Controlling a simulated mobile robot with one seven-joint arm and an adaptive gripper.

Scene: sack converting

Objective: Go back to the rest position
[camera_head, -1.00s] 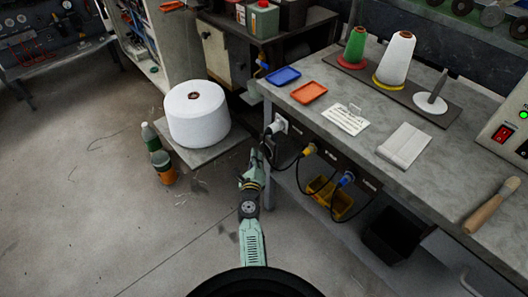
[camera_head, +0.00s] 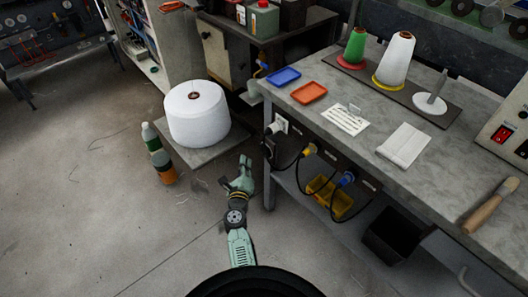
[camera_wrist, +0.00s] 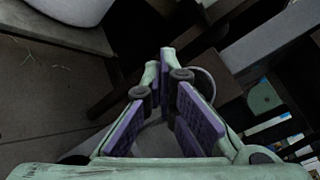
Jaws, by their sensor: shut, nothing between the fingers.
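My mint-green gripper (camera_head: 243,163) is at the end of my arm, low in front of the workbench, left of its front leg in the picture. It is apart from the bench and the white socket (camera_head: 281,123) on the bench's front edge. In the wrist view its two fingers (camera_wrist: 158,68) with purple pads are close together at the tips, with nothing held between them. A dark plug with a black cable (camera_head: 269,130) shows at the white socket; whether it is fully seated cannot be told.
The workbench (camera_head: 375,113) stands at right, with yellow and blue plugs along its front. A yellow bin (camera_head: 329,196) sits under the bench. Floor at lower left is clear.

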